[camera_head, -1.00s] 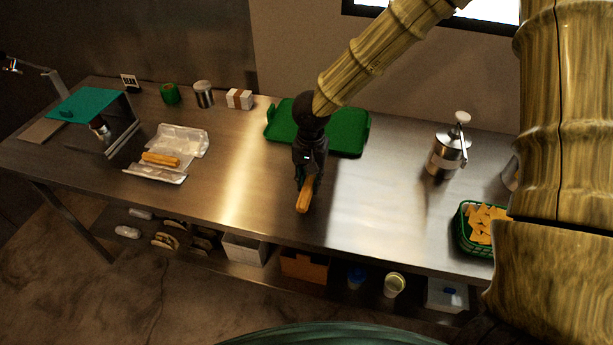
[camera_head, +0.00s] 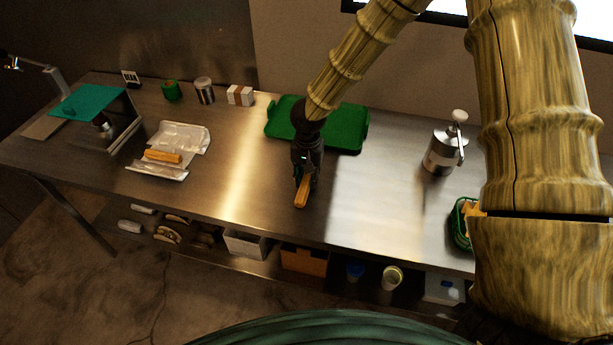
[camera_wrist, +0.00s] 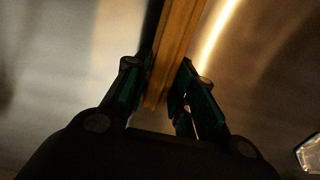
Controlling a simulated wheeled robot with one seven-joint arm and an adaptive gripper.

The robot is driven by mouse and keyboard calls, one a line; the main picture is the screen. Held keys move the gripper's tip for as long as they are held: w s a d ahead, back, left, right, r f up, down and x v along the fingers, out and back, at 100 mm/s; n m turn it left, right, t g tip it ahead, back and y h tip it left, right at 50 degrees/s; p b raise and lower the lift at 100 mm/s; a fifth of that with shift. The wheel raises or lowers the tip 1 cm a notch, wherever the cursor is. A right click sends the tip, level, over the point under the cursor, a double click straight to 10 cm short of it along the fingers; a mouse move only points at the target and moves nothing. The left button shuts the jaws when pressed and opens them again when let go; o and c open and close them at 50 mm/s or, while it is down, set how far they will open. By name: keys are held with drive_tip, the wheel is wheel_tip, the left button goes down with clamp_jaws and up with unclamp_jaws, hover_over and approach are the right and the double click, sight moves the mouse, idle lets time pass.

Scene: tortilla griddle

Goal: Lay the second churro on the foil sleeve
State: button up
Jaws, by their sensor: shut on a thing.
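My gripper (camera_head: 303,181) is shut on a golden churro (camera_head: 301,193) above the middle of the steel counter. In the wrist view the churro (camera_wrist: 178,45) runs lengthwise between the two dark green fingers (camera_wrist: 162,92) and extends away past them. The foil sleeve (camera_head: 187,138) lies open on the counter to the left of my gripper. Another churro (camera_head: 163,156) lies on the sleeve, across its nearer part. A pale bit at the right edge of the wrist view is too cut off to name.
A green tray (camera_head: 347,128) lies behind my gripper. A green can (camera_head: 171,90), a metal tin (camera_head: 204,90) and a white box (camera_head: 240,95) stand at the back. A metal press (camera_head: 443,152) and green basket (camera_head: 458,228) are right. Bare counter (camera_head: 238,160) separates gripper and sleeve.

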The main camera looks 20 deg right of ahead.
drive_tip(key=o, duration=0.9)
drive_tip(key=shift+f, duration=0.1)
